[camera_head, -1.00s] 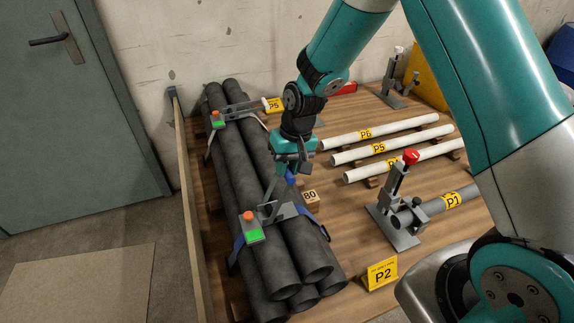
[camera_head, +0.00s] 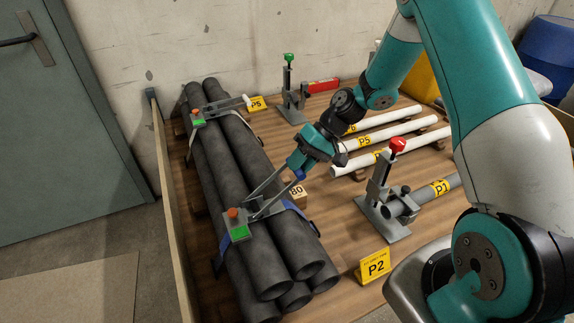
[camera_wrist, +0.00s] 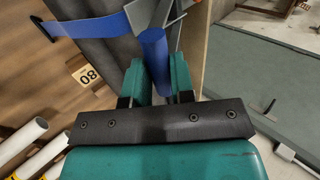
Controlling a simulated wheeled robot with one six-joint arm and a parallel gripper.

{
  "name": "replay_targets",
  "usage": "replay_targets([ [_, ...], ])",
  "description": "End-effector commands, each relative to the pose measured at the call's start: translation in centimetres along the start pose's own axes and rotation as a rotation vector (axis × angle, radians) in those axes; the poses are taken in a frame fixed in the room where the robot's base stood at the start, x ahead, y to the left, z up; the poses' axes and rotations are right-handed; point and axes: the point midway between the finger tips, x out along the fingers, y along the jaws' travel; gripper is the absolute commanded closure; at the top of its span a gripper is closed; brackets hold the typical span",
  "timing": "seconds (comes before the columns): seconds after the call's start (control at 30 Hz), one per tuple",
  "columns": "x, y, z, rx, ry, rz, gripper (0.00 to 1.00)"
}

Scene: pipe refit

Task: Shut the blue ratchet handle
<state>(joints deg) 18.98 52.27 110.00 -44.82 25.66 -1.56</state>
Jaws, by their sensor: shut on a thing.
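The blue-strap ratchet (camera_head: 238,224) sits on the near part of the grey pipe bundle, with an orange knob and a green patch. Its two grey handle arms (camera_head: 265,192) are raised and lean to the right. My gripper (camera_head: 298,172) is shut on the blue handle grip at their upper end. In the wrist view, the blue handle grip (camera_wrist: 154,55) stands between the teal fingers (camera_wrist: 160,80). The blue strap (camera_wrist: 92,27) crosses the dark pipes there. The grip is mostly hidden by my gripper in the head view.
A second ratchet (camera_head: 198,118) with a pale-ended handle lies at the bundle's far end. To the right are a red-knobbed clamp (camera_head: 385,195), white pipes (camera_head: 385,140) and the P2 sign (camera_head: 375,265). A block marked 80 (camera_head: 297,192) lies beside the bundle.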

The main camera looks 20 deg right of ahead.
Motion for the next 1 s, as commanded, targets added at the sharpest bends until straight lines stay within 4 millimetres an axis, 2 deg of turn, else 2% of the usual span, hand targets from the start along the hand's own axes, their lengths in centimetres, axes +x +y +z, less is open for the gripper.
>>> replay_targets([
  [0.03, 0.4, 1.5, -0.1, 0.006, 0.005, -0.046, 1.0],
  [0.23, 1.2, 4.4, -0.1, 0.003, 0.004, -0.231, 1.0],
  [0.5, 2.6, 7.2, -0.1, -0.001, 0.001, -0.223, 1.0],
  [0.7, 3.4, 8.4, -0.1, -0.001, 0.001, -0.222, 1.0],
  [1.0, 4.0, 9.1, -0.1, 0.0, 0.001, -0.221, 1.0],
])
